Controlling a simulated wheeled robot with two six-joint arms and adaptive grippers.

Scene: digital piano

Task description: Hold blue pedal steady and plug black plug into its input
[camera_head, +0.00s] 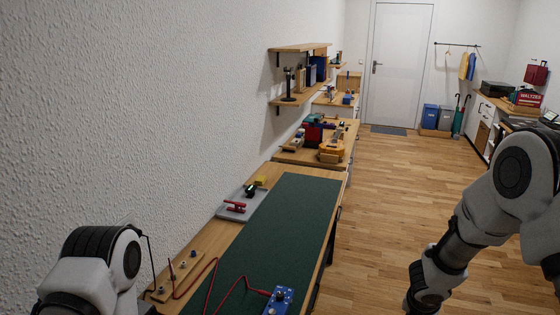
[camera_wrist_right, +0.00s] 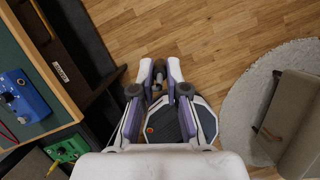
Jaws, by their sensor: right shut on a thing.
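The blue pedal (camera_head: 279,299) lies at the near end of the green-topped bench, cut by the lower picture edge, with a red cable at its left. It also shows at the left edge of the right wrist view (camera_wrist_right: 22,96). My right gripper (camera_wrist_right: 160,72) is shut on a small dark piece with a pale tip, probably the black plug (camera_wrist_right: 159,75), over the floor to the right of the bench. The fingers hide part of it. My left arm shows at lower left in the head view, but its gripper is out of view. The pedal's input cannot be made out.
The green mat (camera_head: 290,215) is mostly clear. A grey tray with a red tool (camera_head: 234,207) stands by the wall. A chair (camera_wrist_right: 295,115) on a round rug is at right in the wrist view.

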